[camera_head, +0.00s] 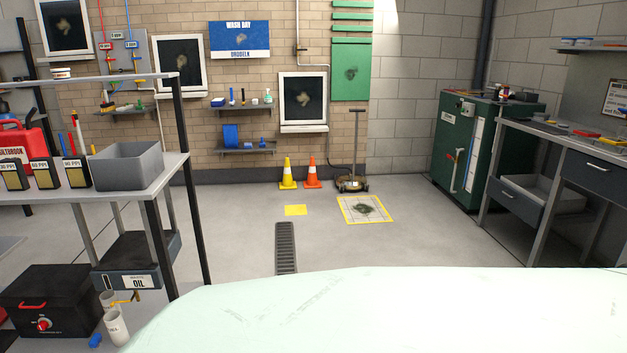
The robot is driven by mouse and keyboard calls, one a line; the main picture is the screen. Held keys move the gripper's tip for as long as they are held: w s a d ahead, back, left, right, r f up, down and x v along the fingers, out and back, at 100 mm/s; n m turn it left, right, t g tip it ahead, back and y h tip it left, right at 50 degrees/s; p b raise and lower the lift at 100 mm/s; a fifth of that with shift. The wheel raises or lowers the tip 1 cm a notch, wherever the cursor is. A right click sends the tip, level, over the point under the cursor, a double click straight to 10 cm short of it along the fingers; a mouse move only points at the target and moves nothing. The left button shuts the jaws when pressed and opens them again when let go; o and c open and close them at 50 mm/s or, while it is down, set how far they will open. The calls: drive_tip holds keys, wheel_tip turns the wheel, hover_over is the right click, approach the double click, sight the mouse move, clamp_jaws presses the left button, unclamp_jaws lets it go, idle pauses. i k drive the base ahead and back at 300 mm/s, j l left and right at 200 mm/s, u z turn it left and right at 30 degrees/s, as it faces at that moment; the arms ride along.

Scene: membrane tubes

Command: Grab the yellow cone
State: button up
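A yellow cone (288,175) stands upright on the floor near the back brick wall, with a pale band around it. An orange cone (312,174) with a pale band stands close to its right. A flat yellow square (296,210) lies on the floor in front of the cones. My gripper is not in view.
A pale green surface (420,310) fills the bottom right foreground. A shelf unit (180,140) stands at left, with a black box (50,302) below. A wheeled upright tool (353,170) stands right of the cones. A floor drain (286,247) crosses the open middle floor.

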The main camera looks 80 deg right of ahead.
sight(287, 183)
drive_tip(key=z, duration=2.65)
